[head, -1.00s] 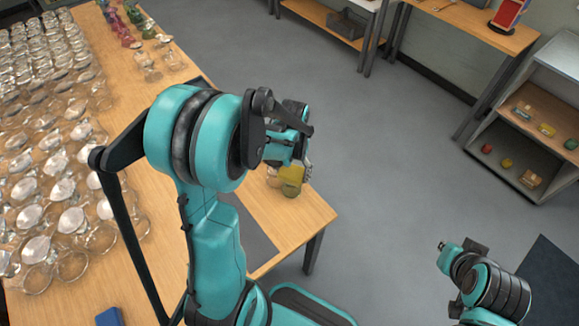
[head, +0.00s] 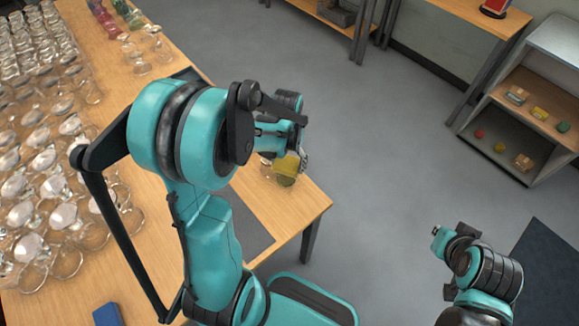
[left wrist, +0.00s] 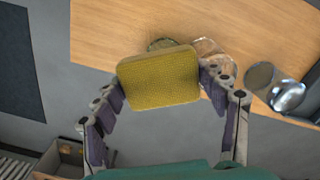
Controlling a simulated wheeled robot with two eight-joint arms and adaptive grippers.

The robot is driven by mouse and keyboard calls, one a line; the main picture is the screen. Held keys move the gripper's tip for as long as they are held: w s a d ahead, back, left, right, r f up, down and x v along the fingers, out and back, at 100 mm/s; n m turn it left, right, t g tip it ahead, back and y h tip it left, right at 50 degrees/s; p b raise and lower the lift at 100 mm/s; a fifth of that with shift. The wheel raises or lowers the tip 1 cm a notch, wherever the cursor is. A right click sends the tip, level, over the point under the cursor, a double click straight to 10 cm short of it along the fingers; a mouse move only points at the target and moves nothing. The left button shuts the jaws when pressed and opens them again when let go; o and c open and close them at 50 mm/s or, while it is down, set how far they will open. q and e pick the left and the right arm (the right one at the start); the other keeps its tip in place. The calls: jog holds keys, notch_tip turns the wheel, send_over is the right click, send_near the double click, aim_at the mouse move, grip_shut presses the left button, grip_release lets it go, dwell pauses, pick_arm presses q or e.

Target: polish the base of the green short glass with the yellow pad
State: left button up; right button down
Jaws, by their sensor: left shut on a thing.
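My left gripper (left wrist: 162,84) is shut on the yellow pad (left wrist: 160,78), a rectangular block held between its two fingers. The pad (head: 287,164) also shows in the head view, over the near right corner of the table. The green short glass (head: 285,181) is just below the pad there, partly hidden by it. In the left wrist view only a bit of the green glass (left wrist: 160,44) shows past the pad's far edge. Whether pad and glass touch cannot be told. My right gripper (head: 441,238) is off to the right, small, its fingers unclear.
A clear glass (left wrist: 208,50) stands close beside the pad, with another clear glass (left wrist: 288,95) farther right. Many clear glasses (head: 40,160) crowd the table's left side. A blue block (head: 107,314) lies near the front. Open floor (head: 390,190) lies right of the table (head: 300,205).

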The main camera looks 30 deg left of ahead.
pick_arm(q)
jog(key=shift+w+a+r, duration=0.1)
jog(key=shift+w+a, duration=0.5)
jog(key=shift+a, duration=0.2)
jog(key=shift+w+a, duration=0.6)
jog(key=shift+a, duration=0.2)
jog(key=shift+r, duration=0.1)
jog(key=shift+r+p, duration=2.1)
jog(key=shift+r, duration=0.85)
jog(key=shift+r+p, duration=1.2)
jog(key=shift+r, duration=0.35)
